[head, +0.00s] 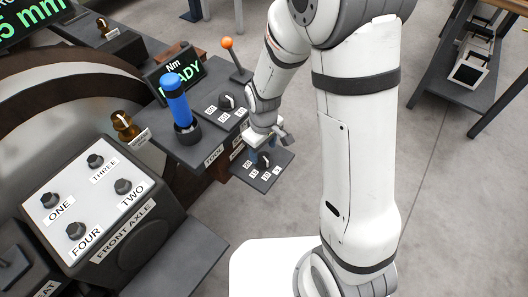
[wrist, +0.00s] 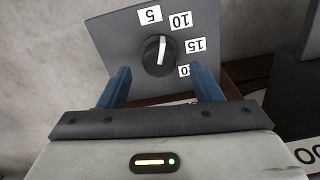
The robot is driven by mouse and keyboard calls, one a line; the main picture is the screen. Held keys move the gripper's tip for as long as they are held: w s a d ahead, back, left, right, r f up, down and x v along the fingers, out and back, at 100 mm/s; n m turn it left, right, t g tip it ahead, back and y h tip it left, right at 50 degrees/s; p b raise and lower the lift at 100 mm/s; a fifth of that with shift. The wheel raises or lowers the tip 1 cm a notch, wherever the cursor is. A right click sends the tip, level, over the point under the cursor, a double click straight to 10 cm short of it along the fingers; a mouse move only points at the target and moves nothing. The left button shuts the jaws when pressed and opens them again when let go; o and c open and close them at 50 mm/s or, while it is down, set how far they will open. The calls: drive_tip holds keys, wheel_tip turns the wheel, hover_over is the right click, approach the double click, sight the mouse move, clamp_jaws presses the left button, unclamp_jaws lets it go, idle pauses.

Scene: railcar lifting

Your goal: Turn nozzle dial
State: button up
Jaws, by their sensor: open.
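A black round dial (wrist: 154,57) with a white pointer line sits on a grey plate with labels 5, 10, 15 and 20. Its pointer is aimed between the 5 and the 10 in the wrist view. The dial also shows in the head view (head: 264,160), on a small plate at the low end of the console. My gripper (wrist: 160,76) is open, with its blue fingers spread to either side of the dial's near edge. I cannot tell how far the tips stand from the plate. In the head view my gripper (head: 275,138) is just above this plate.
Another labelled dial (head: 227,102) sits on the console behind. A blue-handled tool (head: 177,98) stands upright and an orange-knobbed lever (head: 232,56) rises nearby. A white panel (head: 88,203) with several knobs is at the left.

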sight(263, 156)
drive_tip(key=shift+r+p, duration=0.3)
drive_tip(key=shift+r, duration=1.6)
